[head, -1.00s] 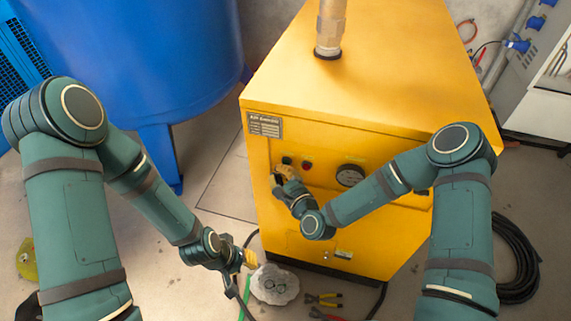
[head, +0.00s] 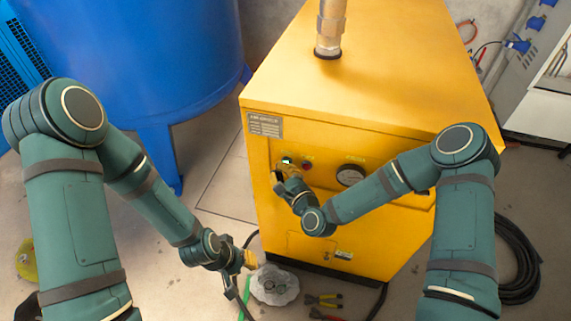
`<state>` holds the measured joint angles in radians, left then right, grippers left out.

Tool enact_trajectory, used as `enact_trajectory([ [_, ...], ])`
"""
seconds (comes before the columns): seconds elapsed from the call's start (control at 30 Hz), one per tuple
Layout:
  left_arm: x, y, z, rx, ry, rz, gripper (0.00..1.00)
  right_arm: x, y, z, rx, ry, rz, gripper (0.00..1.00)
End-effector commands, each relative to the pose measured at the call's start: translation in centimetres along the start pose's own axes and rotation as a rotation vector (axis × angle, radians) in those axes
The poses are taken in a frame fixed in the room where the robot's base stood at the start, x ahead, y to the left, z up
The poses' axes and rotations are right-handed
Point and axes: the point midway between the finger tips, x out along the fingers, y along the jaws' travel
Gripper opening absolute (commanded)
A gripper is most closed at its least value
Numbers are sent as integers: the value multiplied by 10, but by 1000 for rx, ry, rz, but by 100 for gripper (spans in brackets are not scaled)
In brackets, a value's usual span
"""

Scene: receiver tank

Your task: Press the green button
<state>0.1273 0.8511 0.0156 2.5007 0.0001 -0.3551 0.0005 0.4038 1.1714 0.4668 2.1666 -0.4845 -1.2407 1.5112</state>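The green button (head: 287,160) is on the front panel of the yellow machine (head: 345,100), left of a red button (head: 308,164). It shows as a bright, lit spot. My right gripper (head: 284,172) is at the panel just below the green button, with its fingertips very close to it. I cannot tell whether they touch it or whether the fingers are open or shut. My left gripper (head: 250,260) hangs low in front of the machine, away from the buttons. Its finger opening is unclear.
A round gauge (head: 350,175) sits right of the buttons, near my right forearm. A blue tank (head: 140,60) stands at the left. Pliers (head: 323,301), a pale lump (head: 274,285) and a coiled black hose (head: 515,262) lie on the floor.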

Motion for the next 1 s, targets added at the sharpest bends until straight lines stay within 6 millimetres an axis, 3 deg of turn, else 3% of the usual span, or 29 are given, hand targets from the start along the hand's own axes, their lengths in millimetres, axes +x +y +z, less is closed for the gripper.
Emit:
enact_trajectory([
  [1.0, 2, -1, 0, 0, 0, 0, 25, -13, 10, 9, 0, 1, 0, 0],
])
